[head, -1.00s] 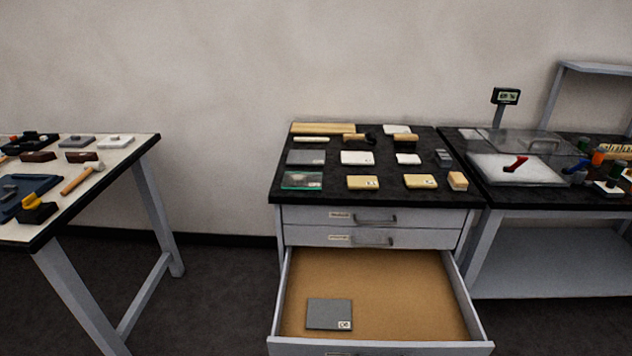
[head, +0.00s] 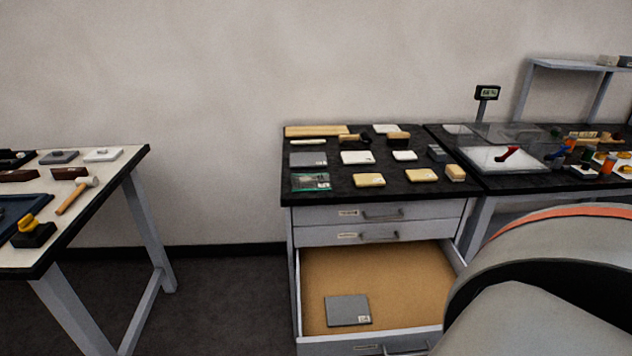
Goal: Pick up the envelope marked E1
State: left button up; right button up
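Two cream envelope-like packets with small labels lie near the front of the black-topped cabinet: the left packet (head: 369,180) and the right packet (head: 421,175). Their markings are too small to read, so I cannot tell which thing is E1. A grey flat piece with a label (head: 348,310) lies in the open drawer (head: 410,270). A large grey part of my own arm fills the lower right and hides the drawer's right front. Neither gripper is in view.
Grey, white and clear flat items and wooden blocks share the cabinet top (head: 345,194). A tool table (head: 105,176) stands at left, with free floor between. At right are a clear-lidded box (head: 497,158), small coloured items and a small display (head: 487,92).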

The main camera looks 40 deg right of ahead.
aim_at(365, 180)
jog(key=i+j+u, duration=0.15)
jog(key=u, duration=0.2)
jog(key=i+j+u, duration=0.15)
jog(key=u, duration=0.2)
jog(key=i+j+u, duration=0.15)
jog(key=u, duration=0.2)
jog(key=i+z, duration=0.25)
jog(key=z, duration=0.2)
jog(key=i+j+z, duration=0.1)
jog(key=i+z, duration=0.15)
jog(key=z, duration=0.6)
jog(key=i+z, duration=0.15)
jog(key=z, duration=0.75)
jog(key=i+j+z, duration=0.1)
jog(key=z, duration=0.35)
jog(key=j+z, duration=0.15)
jog(key=z, duration=0.3)
jog(key=i+j+z, duration=0.1)
jog(key=z, duration=0.35)
jog(key=j+z, duration=0.1)
jog(key=z, duration=0.35)
